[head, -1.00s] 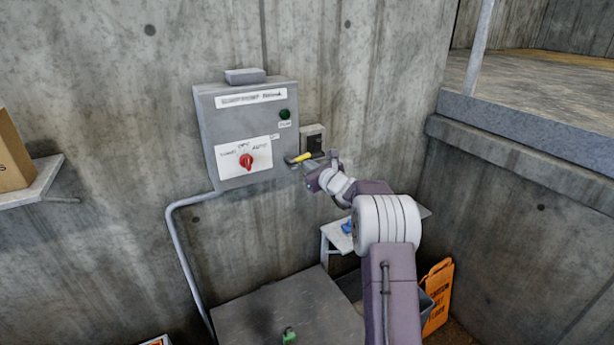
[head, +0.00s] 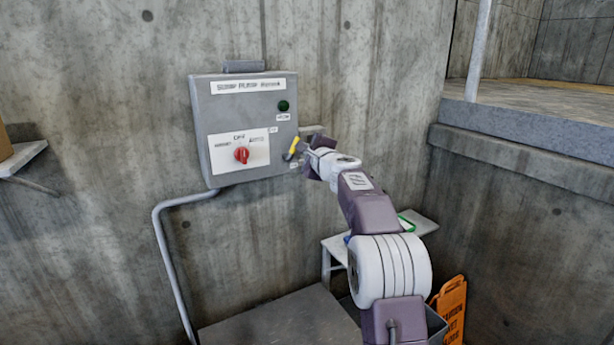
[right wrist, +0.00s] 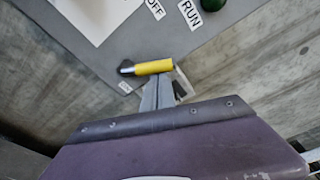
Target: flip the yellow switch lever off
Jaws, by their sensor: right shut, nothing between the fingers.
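The yellow switch lever (head: 293,147) is on the right side of the grey control box (head: 204,110). In the head view it stands steeply, tilted a little right at its top. The right wrist view shows its yellow grip (right wrist: 154,67) and dark base just beyond my fingers. My right gripper (head: 306,150) is shut and empty, right beside the lever; its closed fingertips (right wrist: 157,88) overlap or touch the grip, and I cannot tell which. A small label (right wrist: 125,87) by the lever is unreadable; another (right wrist: 155,9) reads OFF. My left gripper is not in view.
The box front carries a red rotary knob (head: 241,155) and a green lamp (head: 283,106). A conduit (head: 165,260) runs down the wall. A small shelf table (head: 334,244), a grey bench top (head: 270,325) and an orange caution sign (head: 452,308) stand below.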

